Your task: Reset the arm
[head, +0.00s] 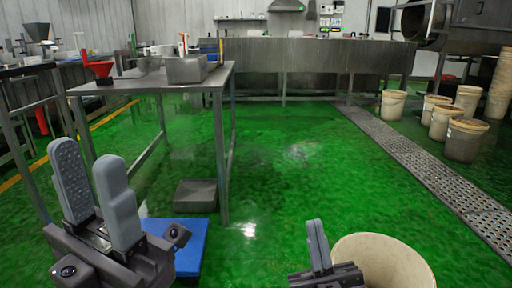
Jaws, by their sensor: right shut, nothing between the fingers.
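My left gripper (88,164) is large in the lower left of the head view, with its grey fingers pointing up. The two fingers stand apart with a gap between them and nothing in it. My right gripper (318,232) is low in the view, right of the middle. Its grey fingers are together, pointing up, with nothing held. It is just left of a cream bucket (385,258), whose lower part is cut off by the frame's bottom edge. I cannot tell whether the two touch.
A steel table (150,84) with metal pans stands ahead on the left, above a grey box (196,195) and a blue object (189,250) on the floor. Several buckets (465,139) stand at the right, past a drain grate (425,160). The green floor (290,150) in the middle is clear.

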